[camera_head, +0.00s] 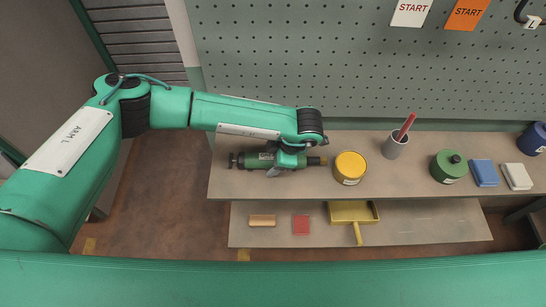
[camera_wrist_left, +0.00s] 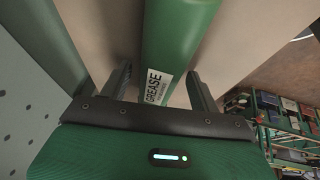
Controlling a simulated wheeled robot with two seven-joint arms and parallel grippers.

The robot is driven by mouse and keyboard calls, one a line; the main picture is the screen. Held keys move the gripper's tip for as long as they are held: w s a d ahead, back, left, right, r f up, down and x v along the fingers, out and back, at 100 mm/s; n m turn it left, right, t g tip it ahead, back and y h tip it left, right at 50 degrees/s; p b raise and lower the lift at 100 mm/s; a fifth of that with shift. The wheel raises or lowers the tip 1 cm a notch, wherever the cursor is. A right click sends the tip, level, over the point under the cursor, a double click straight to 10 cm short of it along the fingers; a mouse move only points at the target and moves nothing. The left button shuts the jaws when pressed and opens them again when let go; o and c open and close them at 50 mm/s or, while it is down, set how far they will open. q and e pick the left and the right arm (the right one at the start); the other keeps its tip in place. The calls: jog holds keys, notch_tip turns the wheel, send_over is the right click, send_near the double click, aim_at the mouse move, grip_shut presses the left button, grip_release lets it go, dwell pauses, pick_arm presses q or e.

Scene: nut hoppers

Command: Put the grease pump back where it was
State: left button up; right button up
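The grease pump (camera_head: 247,160) is a dark green cylinder lying along the left part of the bench top in the head view, with a dark end on the left and a brass-coloured tip on the right. My left gripper (camera_head: 283,164) is over its middle and hides part of it. In the left wrist view, the green pump (camera_wrist_left: 178,35) with its white GREASE label runs between the two fingers of my left gripper (camera_wrist_left: 160,88). The fingers stand apart on either side, with a gap showing at the left one. My right gripper is not in view.
A yellow tin (camera_head: 350,167) stands just right of the pump tip. Farther right are a grey cup (camera_head: 394,148), a green can (camera_head: 448,166), blue (camera_head: 484,173) and white (camera_head: 516,176) blocks. A pegboard (camera_head: 300,60) rises behind. A lower shelf (camera_head: 430,227) holds a yellow dustpan (camera_head: 352,214).

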pick_arm(q)
jog(key=b+v, duration=0.5)
jog(key=v, duration=0.6)
jog(key=shift+w, duration=0.1)
jog(key=shift+d+r, duration=0.25)
jog(key=shift+r, duration=0.3)
